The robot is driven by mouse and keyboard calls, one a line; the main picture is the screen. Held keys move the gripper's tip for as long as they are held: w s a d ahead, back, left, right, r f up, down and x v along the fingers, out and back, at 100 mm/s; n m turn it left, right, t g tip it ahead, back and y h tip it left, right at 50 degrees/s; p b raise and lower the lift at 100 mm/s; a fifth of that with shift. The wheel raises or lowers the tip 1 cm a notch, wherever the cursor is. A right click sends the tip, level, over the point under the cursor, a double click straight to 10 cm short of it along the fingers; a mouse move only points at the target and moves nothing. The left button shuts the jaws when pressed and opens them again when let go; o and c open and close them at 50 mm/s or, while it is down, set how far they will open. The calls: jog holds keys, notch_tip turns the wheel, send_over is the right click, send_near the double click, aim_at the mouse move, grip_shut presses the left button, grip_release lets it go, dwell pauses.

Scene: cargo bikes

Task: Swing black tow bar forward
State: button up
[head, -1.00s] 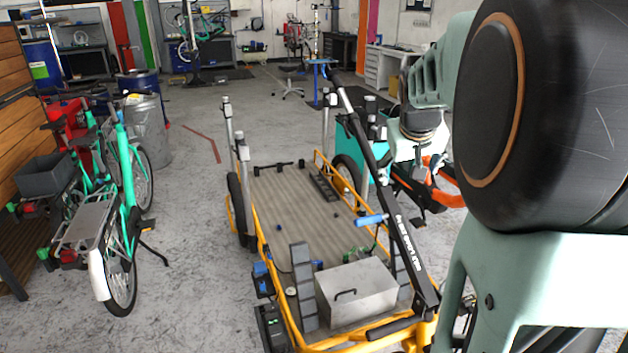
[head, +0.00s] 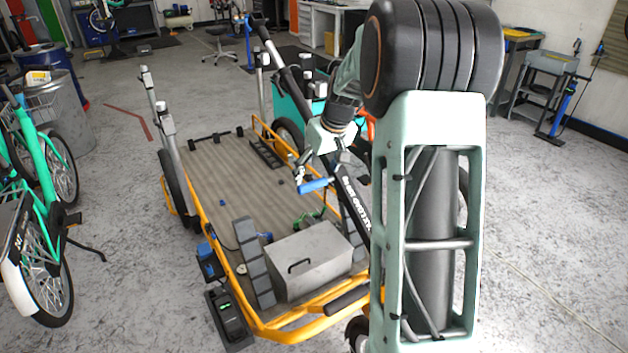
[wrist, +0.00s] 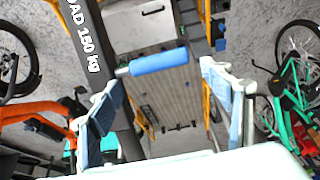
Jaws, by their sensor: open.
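The black tow bar (head: 350,205) slants up from the front end of the yellow cargo bike, leaning back over its deck. It has white lettering, and a blue handle (head: 314,186) sticks out from its side. In the wrist view the bar (wrist: 127,135) runs along the left, and the blue handle (wrist: 159,62) lies across the gap by the fingertips. My gripper (head: 299,165) is open close to the handle; in the wrist view its fingers (wrist: 164,72) flank it. I cannot tell if they touch it. My arm hides the bar's lower end.
The cargo bike's deck (head: 205,185) carries a grey metal box (head: 310,262) and grey ramps (head: 254,262). Green bikes (head: 45,190) stand at the left. A teal cargo box (head: 290,95) is behind the bar.

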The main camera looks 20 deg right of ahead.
aim_at(313, 182)
jog(key=shift+x, duration=2.4)
jog(key=c, duration=1.4)
jog(key=shift+r, duration=0.1)
